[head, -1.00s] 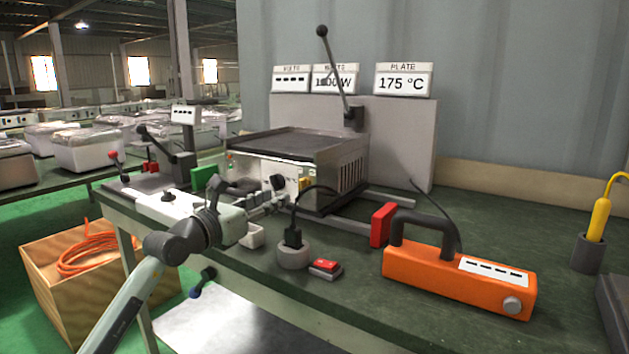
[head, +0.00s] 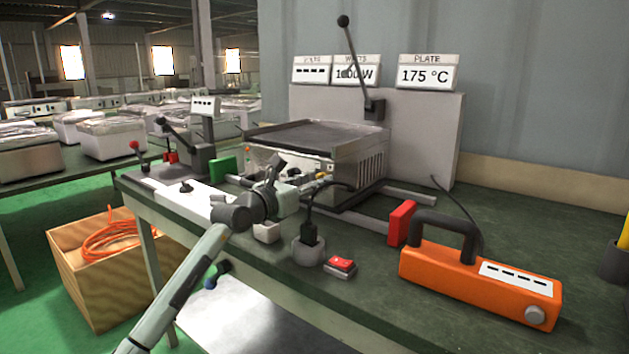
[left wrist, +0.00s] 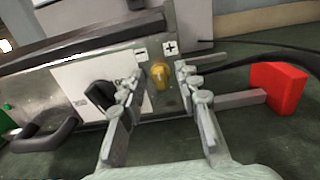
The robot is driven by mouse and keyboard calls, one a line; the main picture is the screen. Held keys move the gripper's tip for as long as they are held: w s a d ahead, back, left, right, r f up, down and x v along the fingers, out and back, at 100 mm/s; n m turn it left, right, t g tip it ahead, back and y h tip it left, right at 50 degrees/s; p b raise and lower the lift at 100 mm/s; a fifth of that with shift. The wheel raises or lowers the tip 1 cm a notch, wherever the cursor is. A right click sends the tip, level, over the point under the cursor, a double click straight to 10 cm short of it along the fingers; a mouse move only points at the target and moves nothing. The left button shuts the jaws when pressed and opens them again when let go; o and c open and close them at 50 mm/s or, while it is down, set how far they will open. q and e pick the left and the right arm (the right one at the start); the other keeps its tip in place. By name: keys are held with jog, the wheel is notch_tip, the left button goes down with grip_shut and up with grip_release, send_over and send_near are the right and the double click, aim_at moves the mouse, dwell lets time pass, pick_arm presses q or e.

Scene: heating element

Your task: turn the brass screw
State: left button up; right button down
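The brass screw (left wrist: 161,76) sits on the front face of the griddle unit, between a minus label and a plus label in the left wrist view. In the head view the griddle unit (head: 382,168) has a dark plate on top. My left gripper (left wrist: 155,84) is open, with one finger on each side of the screw in the picture. I cannot tell whether the fingertips touch it. In the head view the left gripper (head: 300,186) is in front of the unit and partly hides the panel. The right gripper is not in view.
A black knob (left wrist: 100,95) is left of the screw. A red block (head: 401,222) and an orange handled meter (head: 480,284) stand to the right. A black plug in a round socket (head: 308,252) and a red switch (head: 341,265) lie near the table's front edge.

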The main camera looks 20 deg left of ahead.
pick_arm(q)
grip_shut()
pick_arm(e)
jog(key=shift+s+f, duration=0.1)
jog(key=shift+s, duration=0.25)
